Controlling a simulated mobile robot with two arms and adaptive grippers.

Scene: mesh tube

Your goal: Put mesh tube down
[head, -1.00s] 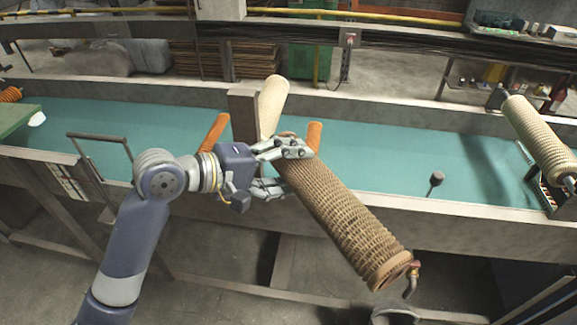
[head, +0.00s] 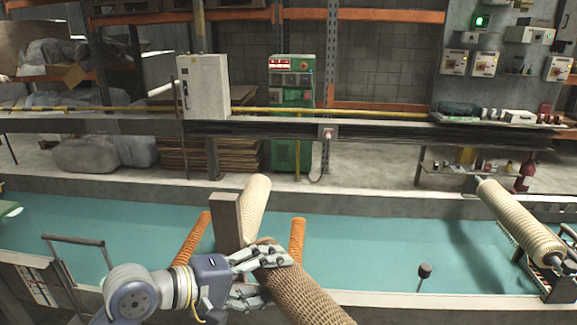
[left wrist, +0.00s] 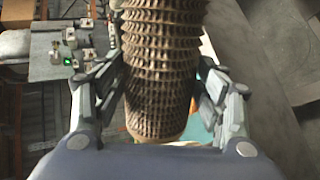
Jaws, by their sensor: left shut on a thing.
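A tan ribbed mesh tube (head: 300,290) is in my left gripper (head: 258,280), whose fingers are shut around it near its upper end. In the head view the tube slants down to the right and its lower end is cut off by the picture edge. In the left wrist view the mesh tube (left wrist: 163,65) fills the middle, between the two fingers of my left gripper (left wrist: 160,100). My right gripper does not show.
Behind the held tube lie a teal conveyor belt (head: 365,255), a brown post (head: 227,222), another pale tube (head: 256,205) and orange rollers (head: 297,240). A further mesh tube (head: 520,225) rests on a rack at right. A black knob (head: 424,271) stands at the near edge.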

